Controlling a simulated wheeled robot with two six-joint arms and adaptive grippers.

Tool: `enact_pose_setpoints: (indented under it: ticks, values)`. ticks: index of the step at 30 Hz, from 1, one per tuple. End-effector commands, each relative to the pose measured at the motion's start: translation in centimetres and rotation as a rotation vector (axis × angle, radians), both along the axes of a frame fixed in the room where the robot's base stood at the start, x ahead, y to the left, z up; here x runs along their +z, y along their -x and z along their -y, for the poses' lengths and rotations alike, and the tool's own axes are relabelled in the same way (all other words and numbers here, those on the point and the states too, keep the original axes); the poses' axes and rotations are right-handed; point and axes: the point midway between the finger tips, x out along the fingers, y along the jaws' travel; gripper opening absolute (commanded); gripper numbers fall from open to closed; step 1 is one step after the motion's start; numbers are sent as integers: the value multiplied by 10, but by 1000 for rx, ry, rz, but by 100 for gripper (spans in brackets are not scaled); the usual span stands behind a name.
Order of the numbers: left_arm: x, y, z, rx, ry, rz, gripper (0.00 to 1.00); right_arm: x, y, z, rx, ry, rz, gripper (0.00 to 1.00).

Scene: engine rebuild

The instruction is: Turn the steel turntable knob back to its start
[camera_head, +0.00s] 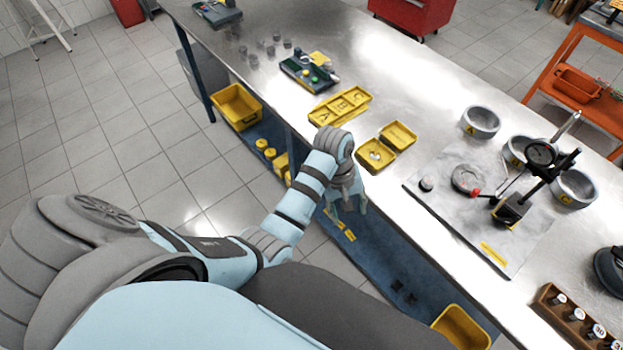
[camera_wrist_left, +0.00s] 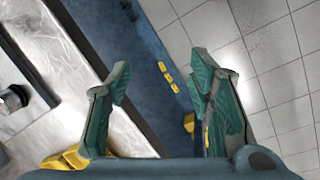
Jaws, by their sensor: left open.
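A round steel turntable (camera_head: 465,178) with a red-tipped part at its edge sits on a grey plate (camera_head: 450,215) on the steel bench. What looks like this knob (camera_wrist_left: 14,98) shows at the left edge of the left wrist view. I cannot tell how far the knob is turned. My left gripper (camera_head: 347,208) is open and empty, pointing down just off the bench's front edge, left of the plate and apart from the knob. My right gripper is not in view.
A black dial gauge on a stand (camera_head: 541,155) rises behind the turntable, with grey rings (camera_head: 481,122) around it. Open yellow boxes (camera_head: 376,155) lie on the bench near my left gripper. A blue lower shelf (camera_head: 375,255) runs below the bench edge.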

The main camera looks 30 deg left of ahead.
Motion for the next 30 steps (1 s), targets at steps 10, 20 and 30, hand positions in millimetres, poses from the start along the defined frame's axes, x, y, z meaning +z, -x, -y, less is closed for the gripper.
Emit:
enact_pose_setpoints:
  ticks: [10,20,30]
  values:
    - [-29,63,-47,-163,-116,126,48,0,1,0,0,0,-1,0]
    - [-30,72,-53,-192,-136,145,48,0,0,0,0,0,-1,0]
    - [-30,72,-53,-199,-135,148,48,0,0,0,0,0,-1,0]
